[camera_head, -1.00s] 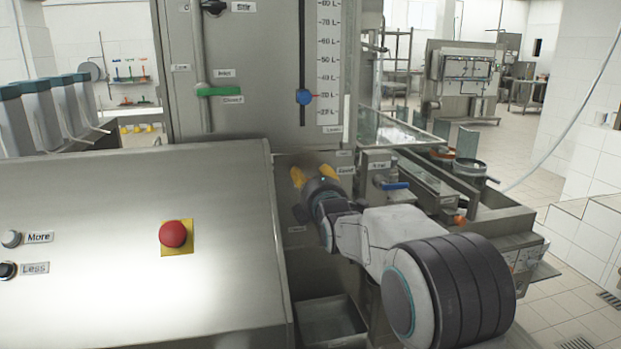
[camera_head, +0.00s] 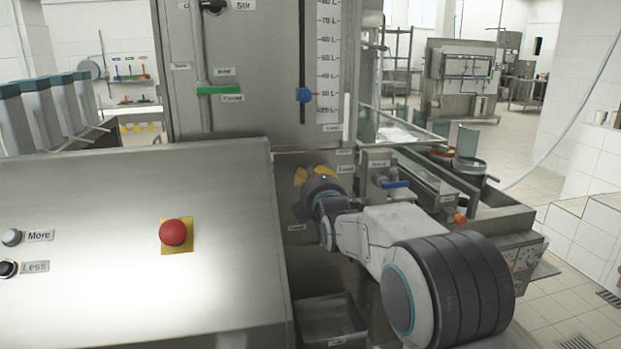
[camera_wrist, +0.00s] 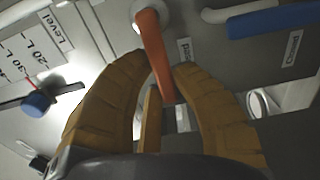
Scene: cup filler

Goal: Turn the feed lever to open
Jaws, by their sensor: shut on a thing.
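The feed lever (camera_wrist: 151,38) is an orange bar hanging from a round pale pivot in the wrist view. It runs down between the yellow fingers of my gripper (camera_wrist: 158,72), which are shut on it near its lower end. In the head view my gripper (camera_head: 310,172) is at the grey machine panel, right of the sloped console, and hides the lever. A small label sits beside the lever in the wrist view, and a "Closed" label (camera_wrist: 292,50) lies farther right.
A blue-handled valve (camera_head: 395,184) is close to the right of my gripper. A green lever (camera_head: 218,90) and a blue level slider (camera_head: 304,95) are above. The sloped console with a red button (camera_head: 173,232) is to the left. A metal bin (camera_head: 330,318) is below.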

